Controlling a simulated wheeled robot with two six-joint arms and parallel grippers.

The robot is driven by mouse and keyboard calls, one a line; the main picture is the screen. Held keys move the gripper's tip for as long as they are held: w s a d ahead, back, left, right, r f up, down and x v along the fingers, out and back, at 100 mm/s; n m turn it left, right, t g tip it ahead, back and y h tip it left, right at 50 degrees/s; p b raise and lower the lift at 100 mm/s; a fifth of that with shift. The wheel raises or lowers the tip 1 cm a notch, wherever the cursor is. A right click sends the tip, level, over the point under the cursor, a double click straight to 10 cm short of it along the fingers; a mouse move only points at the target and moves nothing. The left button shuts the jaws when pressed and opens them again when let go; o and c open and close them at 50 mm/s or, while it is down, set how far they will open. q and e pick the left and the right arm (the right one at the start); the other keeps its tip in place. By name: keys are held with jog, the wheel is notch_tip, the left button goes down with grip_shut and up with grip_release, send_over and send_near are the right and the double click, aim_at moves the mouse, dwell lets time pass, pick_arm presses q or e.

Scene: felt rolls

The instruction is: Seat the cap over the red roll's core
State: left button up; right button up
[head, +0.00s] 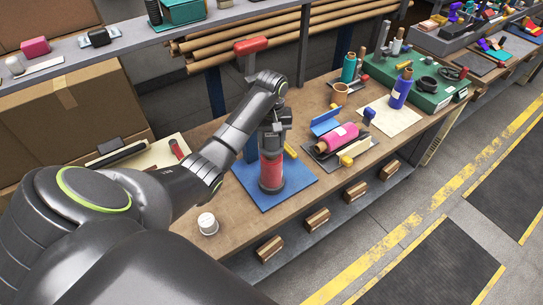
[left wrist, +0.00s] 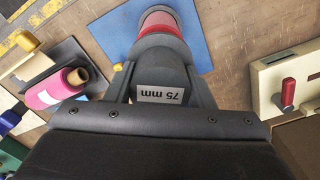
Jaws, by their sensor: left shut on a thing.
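The red roll (head: 270,172) stands upright on a blue mat (head: 300,179) in the head view, with a dark ring at its foot. My left gripper (head: 273,133) is directly above the roll, pointing down. In the left wrist view it (left wrist: 162,92) is shut on a dark grey cap (left wrist: 160,66) with a white "75 mm" label. The red roll (left wrist: 160,20) shows just beyond the cap's wide end, in line with it. The cap hides the roll's core, and I cannot tell whether cap and roll touch. My right gripper is not in view.
A white cup-like piece (head: 207,223) stands near the bench's front edge. A pink roll (head: 337,137) lies on a dark tray right of the mat. A shelf (head: 205,25) runs above the bench at the back.

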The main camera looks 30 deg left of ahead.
pick_arm(q)
jog(key=shift+f, duration=0.75)
dwell(0.5)
jog(key=shift+f+b, duration=0.65)
jog(key=shift+f, duration=0.65)
dwell(0.9)
jog(key=o, duration=1.2)
